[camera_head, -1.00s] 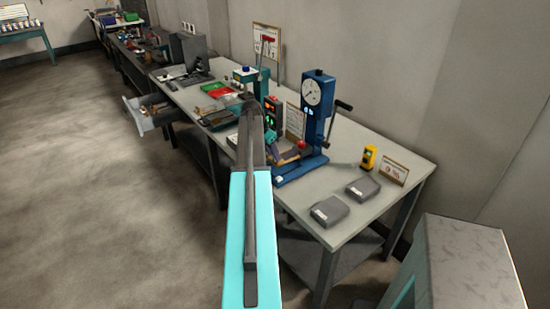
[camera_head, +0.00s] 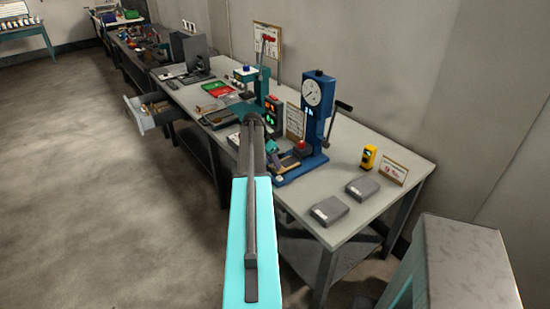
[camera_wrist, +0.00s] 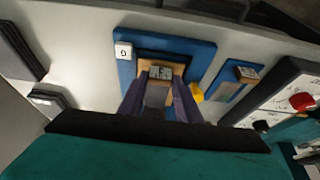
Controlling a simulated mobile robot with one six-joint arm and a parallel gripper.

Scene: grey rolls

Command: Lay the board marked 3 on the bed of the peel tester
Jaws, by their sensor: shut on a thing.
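The blue stand with a round dial (camera_head: 318,105), which I take for the peel tester, stands on the bench. Its blue base (camera_head: 300,173) shows in the wrist view as a blue plate (camera_wrist: 126,70) with a small white tag. My gripper (camera_wrist: 165,88) is shut on a tan board (camera_wrist: 150,58) with a small printed label, too blurred to read. The board is over the blue plate; I cannot tell whether it touches. In the head view my arm hides part of the gripper, and the tan board (camera_head: 288,162) shows just left of the column.
Two grey blocks (camera_head: 330,210) (camera_head: 362,187) lie on the front of the bench, near a yellow device (camera_head: 369,157) and a small sign (camera_head: 393,172). A control box with lit lamps (camera_head: 273,112) stands left of the tester. A drawer (camera_head: 150,112) hangs open farther left.

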